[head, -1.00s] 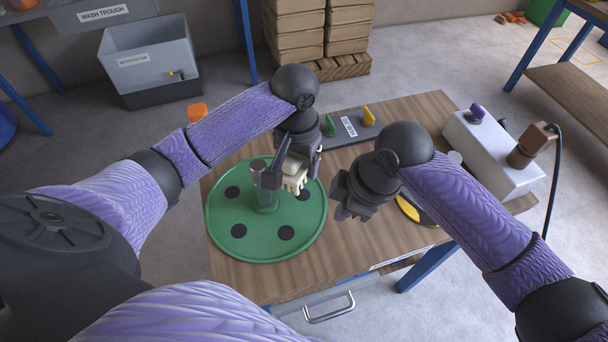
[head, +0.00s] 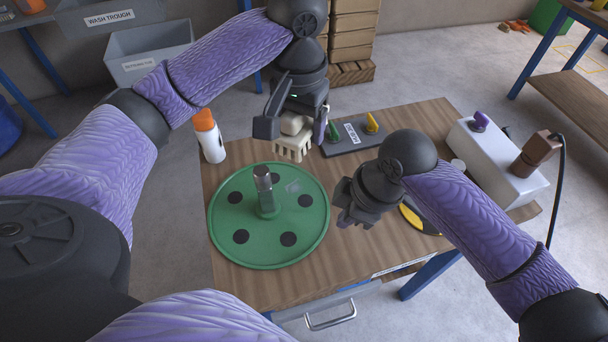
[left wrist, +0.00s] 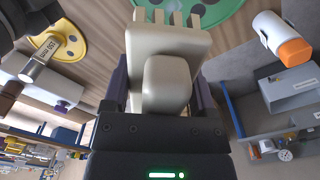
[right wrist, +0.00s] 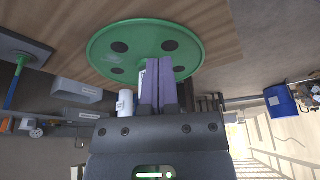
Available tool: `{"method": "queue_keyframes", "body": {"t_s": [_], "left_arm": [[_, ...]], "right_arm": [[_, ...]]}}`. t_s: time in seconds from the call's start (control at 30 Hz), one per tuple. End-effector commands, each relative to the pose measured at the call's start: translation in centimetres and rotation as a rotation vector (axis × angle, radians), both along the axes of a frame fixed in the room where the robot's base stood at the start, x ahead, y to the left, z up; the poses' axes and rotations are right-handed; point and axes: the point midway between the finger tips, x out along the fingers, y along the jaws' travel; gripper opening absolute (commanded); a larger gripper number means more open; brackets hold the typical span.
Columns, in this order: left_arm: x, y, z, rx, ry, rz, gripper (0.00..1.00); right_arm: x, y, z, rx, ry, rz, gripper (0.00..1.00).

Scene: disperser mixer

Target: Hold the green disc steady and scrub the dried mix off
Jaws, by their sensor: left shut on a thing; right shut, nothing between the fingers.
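The green disc (head: 285,247) with dark round spots lies on the wooden table, a grey-topped hub (head: 263,185) standing at its middle. A paler patch (head: 295,186) shows near its back right. My left gripper (head: 295,125) is shut on a cream toothed scrubber (head: 291,145) and holds it above the disc's back edge, apart from it. The scrubber fills the middle of the left wrist view (left wrist: 165,60). My right gripper (head: 345,208) is shut and empty beside the disc's right edge. In the right wrist view its fingers (right wrist: 160,75) overlap the disc; contact cannot be told.
A white bottle with an orange cap (head: 209,137) stands at the table's back left. A yellow disc (head: 418,220) is partly hidden by my right arm. A white box (head: 495,160) stands on the right.

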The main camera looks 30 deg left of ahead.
Motion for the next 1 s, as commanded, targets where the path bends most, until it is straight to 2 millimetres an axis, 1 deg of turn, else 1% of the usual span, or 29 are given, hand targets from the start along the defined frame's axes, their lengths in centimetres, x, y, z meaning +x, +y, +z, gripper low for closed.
{"method": "queue_keyframes", "body": {"t_s": [0.27, 0.8, 0.9, 1.0], "left_arm": [[0.0, 0.0, 0.3, -0.001, -0.001, 0.0, 0.0], [-0.1, 0.0, 6.3, -0.001, -0.017, 0.0, 0.0], [-0.1, 0.0, 6.9, -0.001, -0.019, 0.0, 0.0], [-0.1, 0.0, 6.7, -0.001, -0.018, 0.0, 0.0]], "right_arm": [[0.0, 0.0, 0.3, 0.0, 0.0, 0.0, 0.0], [0.0, 0.0, 5.8, 0.0, -0.001, 0.0, 0.0], [0.0, 0.0, 6.3, 0.0, -0.001, 0.0, 0.0], [0.0, 0.0, 6.1, 0.0, 0.0, 0.0, 0.0]]}}
